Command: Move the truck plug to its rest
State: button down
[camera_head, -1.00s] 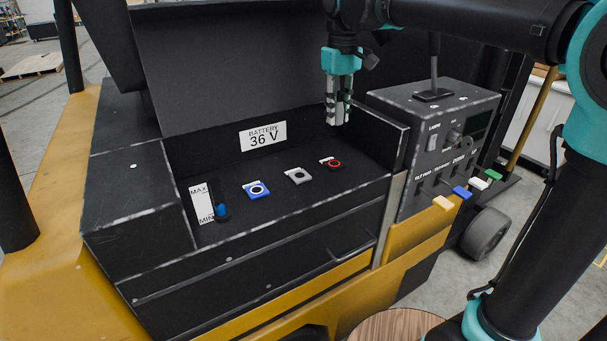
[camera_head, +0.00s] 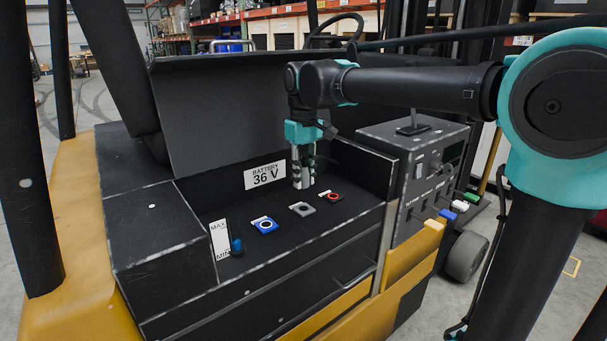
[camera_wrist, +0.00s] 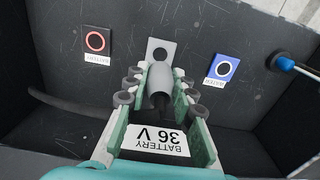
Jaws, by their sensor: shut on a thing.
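In the wrist view my gripper (camera_wrist: 158,92) is shut on the truck plug (camera_wrist: 158,77), a grey cylinder with a dark lower part. A black cable runs off to the left in that view. Just beyond the plug's tip lies a grey square plate with a dark round hole (camera_wrist: 162,50), apparently the rest. The plug overlaps the plate's near edge in the picture; whether it touches cannot be told. In the head view my gripper (camera_head: 303,178) points down just behind the grey plate (camera_head: 302,209), and its fingers mostly hide the plug.
A red-ringed socket (camera_head: 332,197) and a blue-ringed socket (camera_head: 265,225) flank the grey plate. A blue-topped level stick (camera_head: 237,245) stands by the MAX/MIN label. Bay walls enclose the area, with a control box (camera_head: 415,150) at right and a raised lid (camera_head: 220,110) behind.

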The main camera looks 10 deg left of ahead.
aim_at(303, 160)
jog(key=shift+f, duration=2.9)
jog(key=shift+f, duration=0.55)
jog(key=c, duration=1.2)
grip_release()
notch_tip(303, 160, up, 12)
jog(key=shift+s, duration=0.1)
